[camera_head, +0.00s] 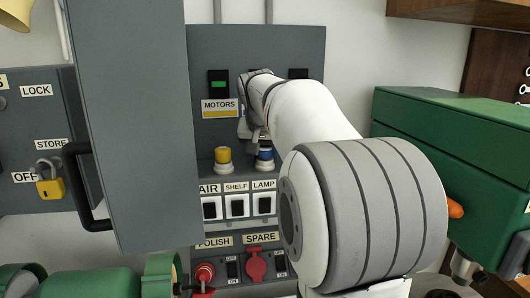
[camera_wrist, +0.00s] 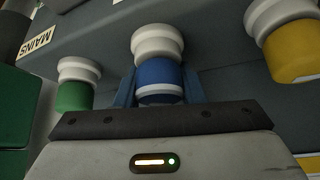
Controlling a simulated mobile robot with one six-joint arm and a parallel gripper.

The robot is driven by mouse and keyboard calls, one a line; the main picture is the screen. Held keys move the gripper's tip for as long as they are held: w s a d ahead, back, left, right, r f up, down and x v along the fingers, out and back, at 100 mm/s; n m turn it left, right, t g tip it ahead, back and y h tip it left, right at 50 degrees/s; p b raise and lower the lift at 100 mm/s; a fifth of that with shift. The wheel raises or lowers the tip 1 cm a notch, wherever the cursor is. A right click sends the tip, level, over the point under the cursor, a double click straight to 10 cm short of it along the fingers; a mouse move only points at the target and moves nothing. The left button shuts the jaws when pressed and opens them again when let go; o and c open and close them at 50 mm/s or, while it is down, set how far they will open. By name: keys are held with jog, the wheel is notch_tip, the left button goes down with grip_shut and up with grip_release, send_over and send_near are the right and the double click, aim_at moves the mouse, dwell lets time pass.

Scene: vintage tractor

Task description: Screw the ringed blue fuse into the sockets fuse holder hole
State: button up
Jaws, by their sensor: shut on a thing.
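The blue fuse (camera_wrist: 160,74) has a white ring near its end on my side. My gripper (camera_wrist: 159,86) is shut on it, one finger on each side. The fuse's far end meets a white round fuse holder (camera_wrist: 157,42); how deep it sits in the hole is hidden. In the head view, the blue fuse (camera_head: 265,153) shows at the white holder, below my gripper (camera_head: 254,138), which comes from above and partly hides it. No sockets label can be read in either view.
A yellow fuse (camera_head: 222,154) stands in its holder beside the blue one. A green fuse (camera_wrist: 76,95) sits on the other side. Switches (camera_head: 237,205) lie below the ledge. An open grey cabinet door (camera_head: 135,120) stands at left, and a green box (camera_head: 460,170) at right.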

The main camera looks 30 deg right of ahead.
jog(key=shift+f, duration=0.15)
jog(key=shift+m+g+h, duration=0.4)
jog(key=shift+m, duration=0.4)
jog(key=o, duration=0.5)
jog(key=shift+s, duration=0.15)
jog(key=shift+n+t+y, duration=0.4)
jog(key=shift+n, duration=0.4)
jog(key=shift+r, duration=0.2)
jog(key=shift+n+y, duration=0.3)
jog(key=shift+n, duration=0.4)
jog(key=shift+a+t, duration=0.1)
jog(key=shift+t, duration=0.2)
